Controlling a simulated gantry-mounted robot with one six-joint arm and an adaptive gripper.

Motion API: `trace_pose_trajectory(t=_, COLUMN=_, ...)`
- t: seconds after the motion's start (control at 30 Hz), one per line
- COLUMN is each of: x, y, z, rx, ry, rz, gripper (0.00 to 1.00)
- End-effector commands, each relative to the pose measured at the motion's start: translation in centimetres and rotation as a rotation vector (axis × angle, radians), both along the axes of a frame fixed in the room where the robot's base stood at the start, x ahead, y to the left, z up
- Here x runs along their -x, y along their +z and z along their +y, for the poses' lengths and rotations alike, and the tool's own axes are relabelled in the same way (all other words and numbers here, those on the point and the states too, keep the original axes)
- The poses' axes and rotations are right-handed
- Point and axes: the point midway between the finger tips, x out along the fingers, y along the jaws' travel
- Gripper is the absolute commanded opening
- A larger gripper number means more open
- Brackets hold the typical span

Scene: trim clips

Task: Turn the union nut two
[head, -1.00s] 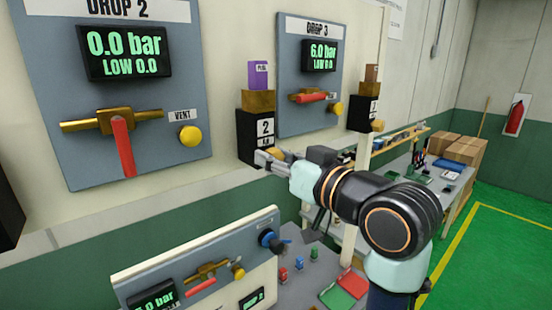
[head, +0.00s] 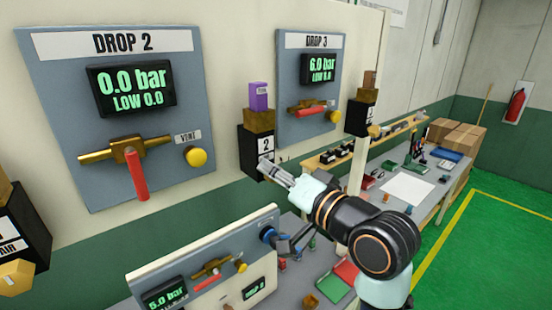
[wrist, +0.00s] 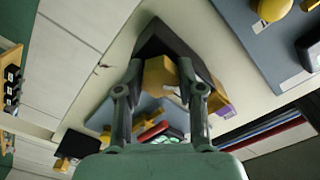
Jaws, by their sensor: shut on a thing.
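The black block marked 2 (head: 250,158) is on the wall panel edge between the DROP 2 and DROP 3 boards, with a brass piece (head: 258,121) and a purple tagged block (head: 258,96) above it. My gripper (head: 265,164) reaches the front of this block from the right. In the wrist view the yellow-brass union nut two (wrist: 157,76) lies between my fingertips (wrist: 160,72), and the gripper is shut on it. In the head view the nut is hidden by the fingers.
The DROP 2 board (head: 60,130) reads 0.0 bar; its red-handled valve (head: 136,172) and yellow vent knob (head: 196,157) are left of my gripper. The DROP 3 board (head: 288,118) reads 6.0 bar. A small panel (head: 190,258) stands below. A workbench (head: 440,190) is at right.

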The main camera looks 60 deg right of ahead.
Motion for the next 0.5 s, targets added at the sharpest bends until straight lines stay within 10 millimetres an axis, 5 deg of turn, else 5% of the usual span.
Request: trace_pose_trajectory(t=0.5, x=0.01, y=0.35, z=-0.01, rx=-0.375, ry=0.000, rz=-0.147, gripper=0.03)
